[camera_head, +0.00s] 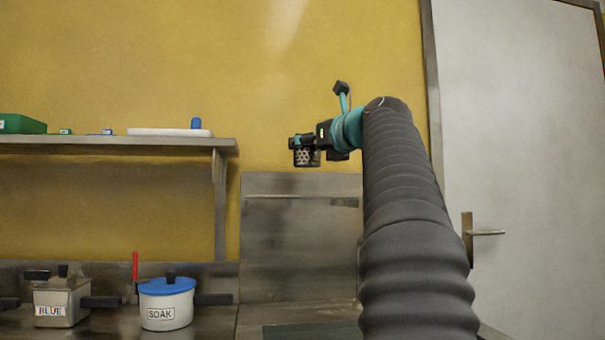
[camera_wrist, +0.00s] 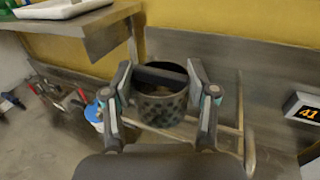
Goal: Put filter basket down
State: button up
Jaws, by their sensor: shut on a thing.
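The filter basket (camera_head: 303,158) is a small dark metal cup with holes in its wall. It hangs in the air below my gripper (camera_head: 300,143), in front of the yellow wall. In the wrist view the basket (camera_wrist: 160,110) sits between the two fingers of my gripper (camera_wrist: 160,76), with a dark bar across its top. The gripper is shut on the basket. Below the basket in the wrist view is a metal frame or rail (camera_wrist: 240,130). What lies directly under the basket is partly hidden by it.
A wall shelf (camera_head: 120,147) at left holds a white tray (camera_head: 165,132) and a green box (camera_head: 20,124). On the counter stand a SOAK pot (camera_head: 167,311) with a blue lid and a container labelled BLUE (camera_head: 60,305). A display (camera_wrist: 303,108) reads 41. A door (camera_head: 520,150) is at right.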

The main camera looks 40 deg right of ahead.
aim_at(303, 155)
jog(key=w+f, duration=0.2)
jog(key=w, duration=0.1)
jog(key=shift+d, duration=0.15)
jog(key=shift+s+f, duration=0.15)
jog(key=shift+f, duration=1.7)
jog(key=shift+f, duration=0.15)
jog(key=o, duration=1.3)
jog(key=shift+s, duration=0.1)
jog(key=s, duration=0.4)
jog(key=s+b, duration=0.1)
jog(key=s, duration=0.6)
jog(key=shift+s+a, duration=0.35)
jog(key=shift+s, duration=0.05)
